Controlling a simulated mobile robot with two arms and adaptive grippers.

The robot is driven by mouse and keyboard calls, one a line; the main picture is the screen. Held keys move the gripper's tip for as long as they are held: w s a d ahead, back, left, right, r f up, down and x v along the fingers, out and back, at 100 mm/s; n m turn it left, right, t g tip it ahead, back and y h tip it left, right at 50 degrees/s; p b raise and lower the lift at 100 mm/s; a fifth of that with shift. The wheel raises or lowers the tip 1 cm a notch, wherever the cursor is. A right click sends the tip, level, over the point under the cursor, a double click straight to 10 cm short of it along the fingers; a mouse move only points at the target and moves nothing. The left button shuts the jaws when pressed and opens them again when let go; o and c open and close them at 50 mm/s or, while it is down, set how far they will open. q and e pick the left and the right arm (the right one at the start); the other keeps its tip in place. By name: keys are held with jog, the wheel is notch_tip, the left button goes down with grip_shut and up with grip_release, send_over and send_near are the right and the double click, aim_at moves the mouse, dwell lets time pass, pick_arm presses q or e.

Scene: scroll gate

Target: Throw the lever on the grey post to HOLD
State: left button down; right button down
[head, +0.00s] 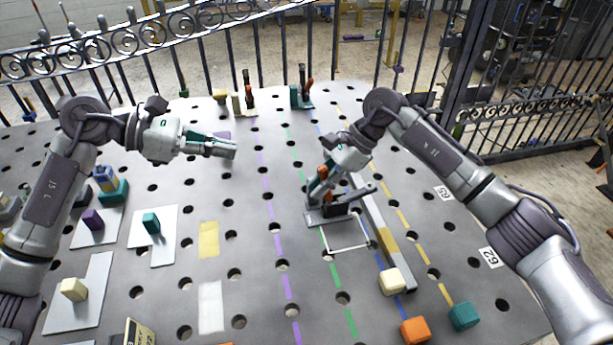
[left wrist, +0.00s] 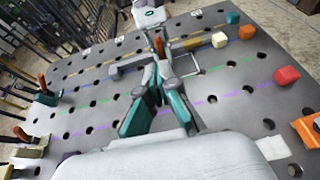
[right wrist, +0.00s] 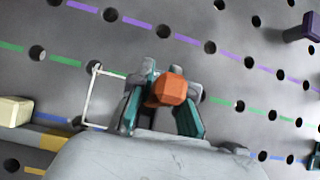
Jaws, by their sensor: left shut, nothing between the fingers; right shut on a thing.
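A lever with an orange handle (head: 324,172) stands on a grey base (head: 316,216) near the middle of the table. My right gripper (head: 320,184) is shut on the orange handle. In the right wrist view the handle's faceted end (right wrist: 172,88) shows between the fingers, seen end-on. The gripper hides much of the post and the lever's lower part. My left gripper (head: 233,150) is shut and empty, above the table to the left of the lever. No HOLD marking can be read.
Two more orange-handled levers stand at the back edge, on a cream base (head: 238,104) and a teal base (head: 299,102). A grey-and-yellow bar (head: 387,241) lies right of the grey base, beside a white outline (head: 346,247). Coloured blocks sit left and front right. Iron railings close the back.

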pick_arm(q)
jog(key=w+d+f+y, duration=0.1)
jog(key=d+f, duration=0.4)
jog(key=d, duration=0.2)
jog(key=w+d+f+y, duration=0.1)
jog(key=d+f, duration=0.4)
jog(key=d, duration=0.3)
jog(key=shift+w+f+n, duration=0.25)
jog(key=shift+w+n, duration=0.05)
jog(key=shift+w, duration=0.1)
